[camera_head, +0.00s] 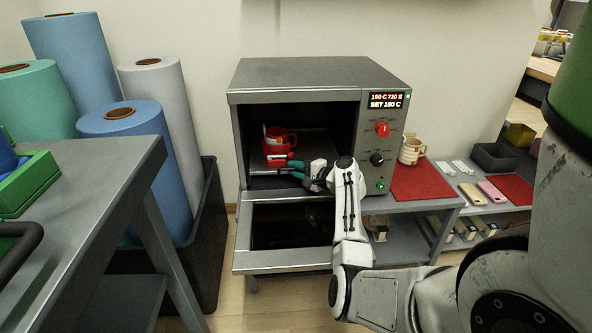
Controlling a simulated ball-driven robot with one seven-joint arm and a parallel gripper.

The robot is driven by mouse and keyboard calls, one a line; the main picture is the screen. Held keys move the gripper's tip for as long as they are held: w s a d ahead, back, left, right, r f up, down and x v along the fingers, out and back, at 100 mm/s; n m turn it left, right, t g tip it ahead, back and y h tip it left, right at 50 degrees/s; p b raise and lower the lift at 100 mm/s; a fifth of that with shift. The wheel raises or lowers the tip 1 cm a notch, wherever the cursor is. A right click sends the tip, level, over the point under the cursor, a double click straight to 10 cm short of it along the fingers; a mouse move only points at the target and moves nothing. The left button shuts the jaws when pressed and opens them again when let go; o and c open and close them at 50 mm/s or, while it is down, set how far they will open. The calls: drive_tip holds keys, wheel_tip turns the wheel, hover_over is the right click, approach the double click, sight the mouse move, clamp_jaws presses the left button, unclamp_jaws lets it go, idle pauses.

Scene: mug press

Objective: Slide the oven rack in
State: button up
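The oven (320,77) stands on a grey bench, with its door (285,260) folded down and open. The rack (318,150) shows inside the dark cavity, and a red mug (280,141) stands on it. My gripper (284,166) is at the oven mouth, below and in front of the mug, near the rack's front edge. The arm and wrist cover the right part of the opening. The fingertips are small, and I cannot tell whether they hold the rack's edge.
Phone cases (472,195) and a dark tray (493,157) lie farther right. Large rolls (140,150) in a black bin and a grey table (80,190) fill the left.

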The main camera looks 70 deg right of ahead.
drive_tip(key=shift+o, duration=1.4)
drive_tip(key=shift+d, duration=0.15)
drive_tip(key=p+v, duration=0.3)
drive_tip(key=v, duration=0.7)
drive_tip(key=shift+s+p, duration=0.35)
